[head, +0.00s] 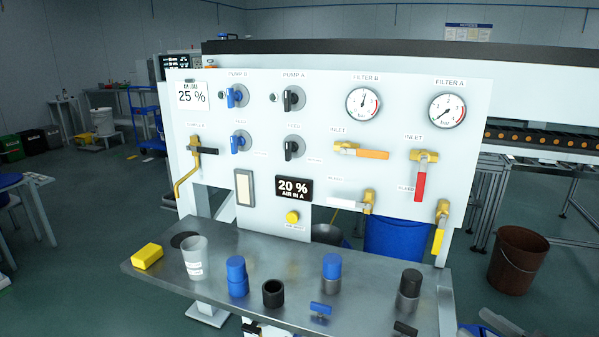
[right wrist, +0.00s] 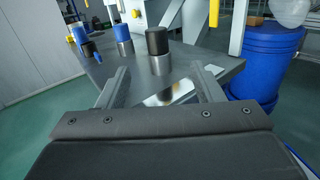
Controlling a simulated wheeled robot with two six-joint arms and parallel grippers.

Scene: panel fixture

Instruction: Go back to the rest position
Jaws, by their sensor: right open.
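My right gripper (head: 498,322) shows at the bottom right corner of the head view, right of the metal shelf's end. In the right wrist view its two fingers (right wrist: 162,84) are spread apart with nothing between them. Beyond the fingertips lies the shelf (right wrist: 222,72), with a black-capped grey cylinder (right wrist: 157,45) and a blue-capped one (right wrist: 122,30). I cannot make out my left gripper in the head view.
A white panel (head: 330,110) with gauges, knobs and valve handles stands behind the shelf (head: 215,262). On the shelf are a yellow block (head: 147,256), a clear cup (head: 195,258) and several cylinders. A blue barrel (head: 392,238) and a brown bucket (head: 517,262) stand on the floor.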

